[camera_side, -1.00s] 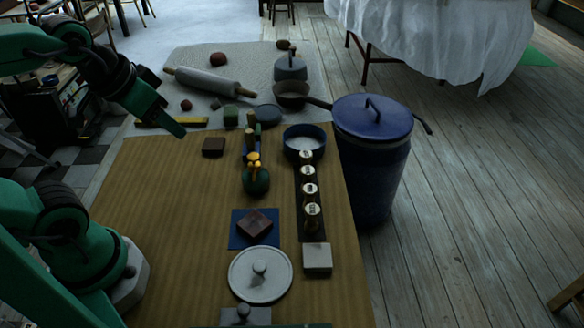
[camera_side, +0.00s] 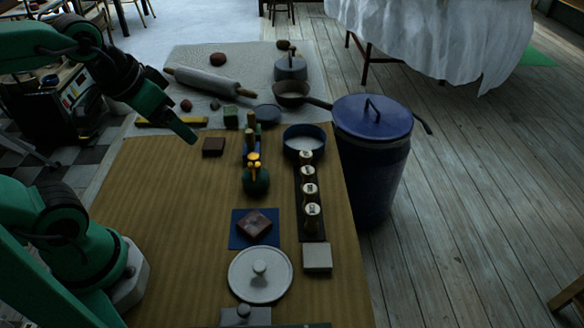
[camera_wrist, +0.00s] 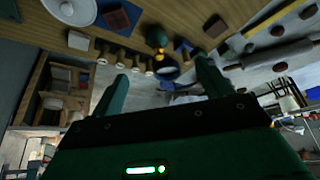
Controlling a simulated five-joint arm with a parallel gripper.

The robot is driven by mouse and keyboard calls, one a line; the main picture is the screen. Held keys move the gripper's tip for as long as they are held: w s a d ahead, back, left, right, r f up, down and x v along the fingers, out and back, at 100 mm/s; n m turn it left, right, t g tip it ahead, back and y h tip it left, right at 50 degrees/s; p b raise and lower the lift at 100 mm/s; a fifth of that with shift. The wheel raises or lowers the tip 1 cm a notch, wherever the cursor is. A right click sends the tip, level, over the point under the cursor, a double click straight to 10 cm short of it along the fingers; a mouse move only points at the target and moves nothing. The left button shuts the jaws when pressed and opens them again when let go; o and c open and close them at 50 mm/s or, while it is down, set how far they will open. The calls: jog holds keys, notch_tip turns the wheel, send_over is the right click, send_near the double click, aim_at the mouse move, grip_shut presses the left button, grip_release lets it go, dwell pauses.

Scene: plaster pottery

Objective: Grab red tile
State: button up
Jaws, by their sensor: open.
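A dark red-brown square tile (camera_side: 213,146) lies flat on the wooden table near its back edge. It also shows in the wrist view (camera_wrist: 215,26), at the top right of centre. A second reddish-brown tile (camera_side: 256,222) lies turned on a blue square (camera_side: 238,241) further forward; it also shows in the wrist view (camera_wrist: 117,19). My gripper (camera_side: 187,135) is in the air, to the left of the dark tile in the side view and apart from it. In the wrist view my gripper (camera_wrist: 162,85) shows two spread fingers with nothing between them.
A dark green round pot (camera_side: 256,181) and a row of several stamps (camera_side: 310,188) stand right of the dark tile. A blue bowl (camera_side: 304,143) is behind the stamps. A grey lid (camera_side: 260,275) lies in front. The table's left part is clear.

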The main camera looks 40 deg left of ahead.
jog(key=w+d+f+g, duration=0.3)
jog(key=w+d+f, duration=0.2)
jog(key=f, duration=0.1)
jog(key=g, duration=0.2)
send_over(254, 223)
notch_tip(254, 223, down, 10)
jog(key=shift+a+f, duration=0.1)
jog(key=shift+f, duration=0.15)
jog(key=shift+f, duration=1.15)
jog(key=shift+f, duration=2.6)
jog(key=shift+c, duration=0.2)
